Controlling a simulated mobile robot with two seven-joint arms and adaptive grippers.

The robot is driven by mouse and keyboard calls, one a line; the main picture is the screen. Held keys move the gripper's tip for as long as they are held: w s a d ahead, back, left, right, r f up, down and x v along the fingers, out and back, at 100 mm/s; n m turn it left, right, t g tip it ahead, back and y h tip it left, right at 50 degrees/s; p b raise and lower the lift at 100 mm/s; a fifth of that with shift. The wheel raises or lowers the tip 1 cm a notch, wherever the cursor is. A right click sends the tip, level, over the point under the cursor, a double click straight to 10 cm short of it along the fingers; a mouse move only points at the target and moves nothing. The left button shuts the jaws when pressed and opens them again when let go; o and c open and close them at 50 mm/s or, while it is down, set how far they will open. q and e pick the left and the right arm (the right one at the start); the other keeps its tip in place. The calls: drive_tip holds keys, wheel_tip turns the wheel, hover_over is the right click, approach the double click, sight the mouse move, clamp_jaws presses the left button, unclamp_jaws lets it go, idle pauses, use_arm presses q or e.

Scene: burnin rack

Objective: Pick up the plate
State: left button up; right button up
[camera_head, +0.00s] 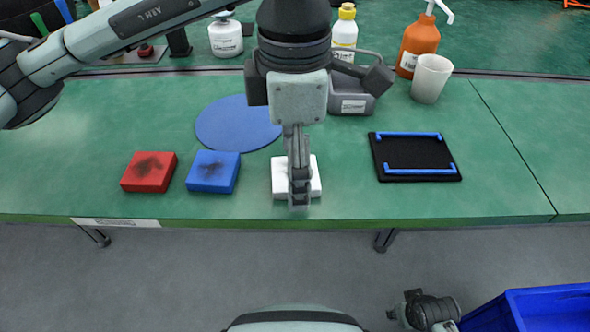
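A flat blue round disc (238,123) lies on the green bench, left of my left gripper. A black rectangular plate (415,155) with blue strips along its far and near edges lies flat to the right. I cannot tell for certain which of these is the task's plate. My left gripper (299,203) points down in front of a white block (312,187) and partly hides it. Its fingers are seen edge-on, so their opening and any contact are unclear. A dark grey part at the bottom right seems to be my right gripper (437,318), low beside the bench and mostly cut off.
A red block (149,172) and a blue block (213,172), both with dark smudges, lie at the left. A white cup (431,78), an orange bottle (418,45) and a grey container (351,97) stand behind. A blue crate (540,310) is on the floor at right.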

use_arm(q)
drive_tip(key=shift+c, duration=0.4)
drive_tip(key=c, duration=1.2)
drive_tip(key=shift+o, duration=0.2)
drive_tip(key=shift+r, duration=0.1)
